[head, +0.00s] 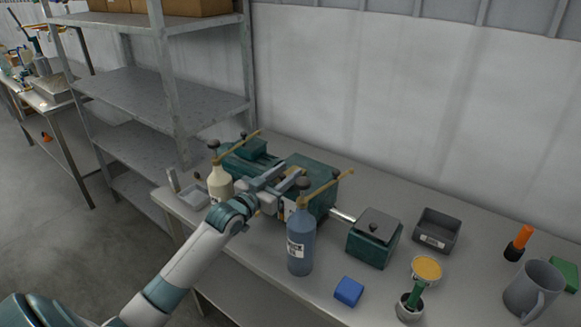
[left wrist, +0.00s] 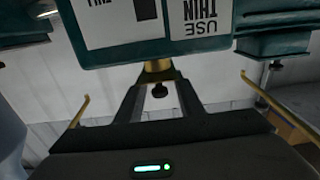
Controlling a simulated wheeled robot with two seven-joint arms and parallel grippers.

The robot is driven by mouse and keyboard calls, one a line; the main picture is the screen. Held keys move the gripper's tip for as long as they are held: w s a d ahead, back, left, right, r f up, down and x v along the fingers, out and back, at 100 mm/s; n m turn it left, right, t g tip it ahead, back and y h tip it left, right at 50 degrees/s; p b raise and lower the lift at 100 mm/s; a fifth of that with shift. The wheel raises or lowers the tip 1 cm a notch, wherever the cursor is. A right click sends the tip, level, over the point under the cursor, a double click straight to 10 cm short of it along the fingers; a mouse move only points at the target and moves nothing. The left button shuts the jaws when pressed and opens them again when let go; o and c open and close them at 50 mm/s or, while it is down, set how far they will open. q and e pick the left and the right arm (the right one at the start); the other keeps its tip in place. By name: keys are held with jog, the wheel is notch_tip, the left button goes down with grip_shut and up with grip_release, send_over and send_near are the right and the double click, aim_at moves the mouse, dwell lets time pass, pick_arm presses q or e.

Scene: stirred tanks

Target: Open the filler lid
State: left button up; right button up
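A dark green machine (head: 318,178) stands on the bench. In the left wrist view, a brass fitting (left wrist: 158,70) and a dark knob (left wrist: 160,90) show between the fingers, below a label panel (left wrist: 202,22) with upside-down text. I cannot tell whether the fingers touch the fitting. My right gripper is out of view.
A blue bottle (head: 301,242) and a cream bottle (head: 220,185) stand close to my left arm. Metal shelves (head: 160,90) stand behind left.

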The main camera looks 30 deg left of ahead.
pick_arm(q)
jog(key=shift+w+d, duration=0.1)
jog(key=shift+w, duration=1)
grip_shut()
jog(key=shift+p, duration=0.3)
